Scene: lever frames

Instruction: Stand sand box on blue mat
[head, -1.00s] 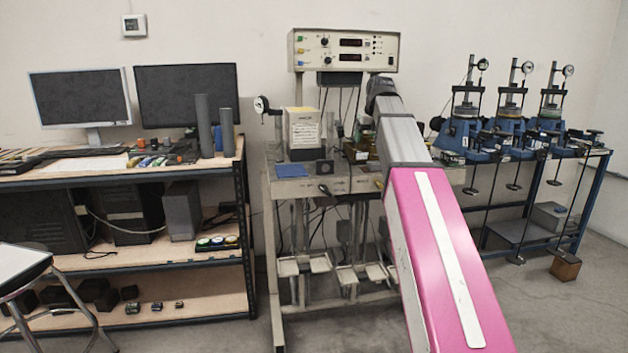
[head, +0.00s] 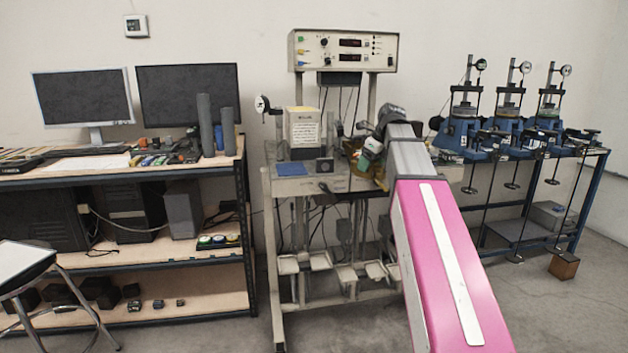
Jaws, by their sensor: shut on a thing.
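My gripper (head: 374,139) is above the right part of the bench, to the right of the mat. It is shut on a small tilted box (head: 369,153) with yellowish, white and green faces, which I take to be the sand box. The box appears raised off the bench top. My wrist and arm hide part of the gripper, and the fingertips are hard to make out.
A small dark block (head: 324,166) sits just right of the mat. A control unit (head: 344,50) is mounted above the bench. Blue presses (head: 463,133) stand on the right bench.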

